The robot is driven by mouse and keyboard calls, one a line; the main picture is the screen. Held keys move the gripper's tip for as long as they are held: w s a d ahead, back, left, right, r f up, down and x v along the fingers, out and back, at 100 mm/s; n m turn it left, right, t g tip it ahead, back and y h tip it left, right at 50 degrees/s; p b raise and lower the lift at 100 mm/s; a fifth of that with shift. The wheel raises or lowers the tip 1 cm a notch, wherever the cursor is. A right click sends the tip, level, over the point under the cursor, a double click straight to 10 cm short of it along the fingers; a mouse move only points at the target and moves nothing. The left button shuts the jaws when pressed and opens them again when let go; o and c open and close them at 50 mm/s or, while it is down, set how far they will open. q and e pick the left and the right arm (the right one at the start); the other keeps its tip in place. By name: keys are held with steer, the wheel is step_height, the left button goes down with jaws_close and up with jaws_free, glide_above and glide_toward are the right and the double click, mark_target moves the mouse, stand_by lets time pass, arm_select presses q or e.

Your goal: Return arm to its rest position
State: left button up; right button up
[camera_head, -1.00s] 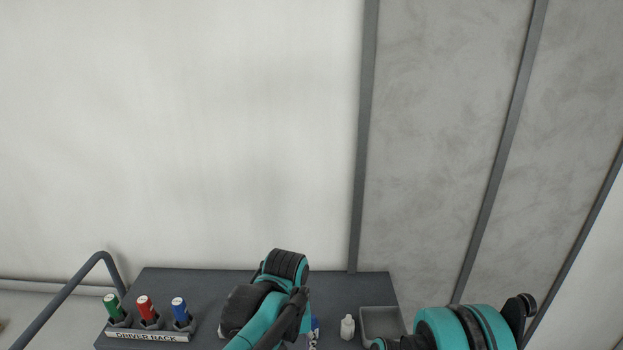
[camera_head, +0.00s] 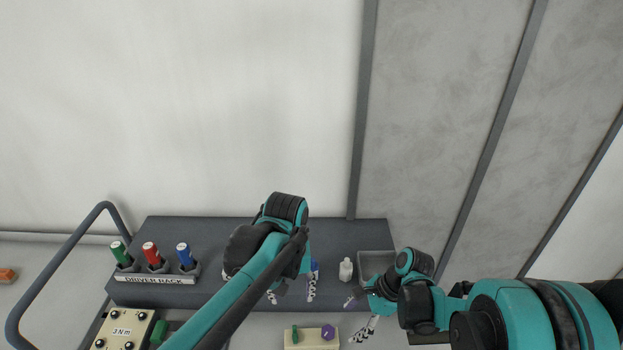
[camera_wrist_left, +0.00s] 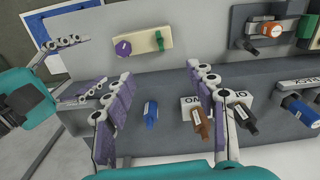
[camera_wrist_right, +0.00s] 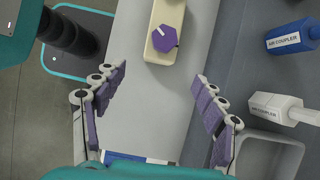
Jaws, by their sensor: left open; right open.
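My left gripper (camera_head: 291,288) hangs open over the front edge of the dark shelf in the head view, its forearm crossing from the lower left. In the left wrist view its purple-padded fingers (camera_wrist_left: 160,100) are spread, with nothing held between them. My right gripper (camera_head: 362,314) is open at the right, in front of the grey bin. In the right wrist view its fingers (camera_wrist_right: 160,100) are wide apart over the pale bench surface, with nothing between the pads. Both arms are out over the bench.
The driver rack (camera_head: 155,280) holds green, red and blue drivers at left. A white bottle-like coupler (camera_head: 346,270) stands beside the grey bin (camera_head: 376,262). A cream block with a purple knob (camera_head: 327,332) sits in front. A 3 Nm board (camera_head: 122,330) is lower left.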

steer(key=shift+d+r, duration=0.1)
steer(key=shift+r, duration=0.05)
arm_select(q)
steer(key=shift+a, duration=0.1)
steer(key=s+a+f+t+b, duration=0.3)
steer(key=s+a+f+b, duration=0.1)
steer(key=a, duration=0.2)
steer(key=s+a+f+m+t+b, duration=0.1)
steer(key=s+a+f+t+b, duration=0.2)
steer(key=a, duration=0.4)
steer(key=shift+s+f+t+b, duration=0.4)
steer(key=shift+s+f+t, duration=0.2)
steer(key=shift+s, duration=0.15)
arm_select(e)
steer(key=s+d+r+n+t+h, duration=0.5)
steer(key=s+n, duration=0.4)
steer(key=n, duration=0.8)
steer(key=shift+d+r+t, duration=0.3)
steer(key=shift+d+t, duration=0.5)
steer(key=shift+t, duration=0.4)
